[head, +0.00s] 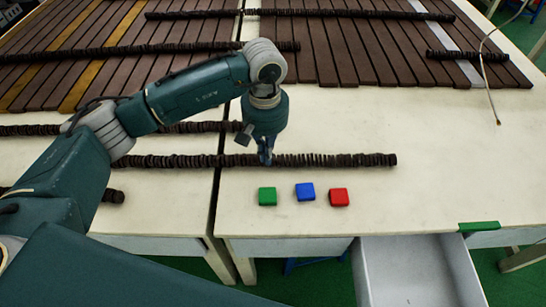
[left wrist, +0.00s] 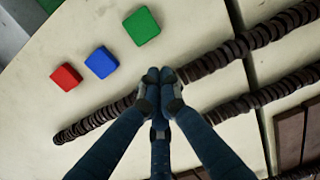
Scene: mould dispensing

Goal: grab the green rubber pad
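A green rubber pad (head: 267,196), a small square block, lies on the pale table near its front edge. It also shows at the top middle of the left wrist view (left wrist: 142,26). My left gripper (head: 266,161) points down behind the pad, over a row of dark rings. In the left wrist view my left gripper (left wrist: 160,75) has its fingertips together, with nothing seen between them. It is apart from the pad. My right gripper is not in view.
A blue block (head: 305,192) and a red block (head: 339,197) lie to the right of the green pad. A row of dark rings (head: 340,160) lies behind them. An open drawer (head: 415,270) juts out in front, beside a green strip (head: 479,227).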

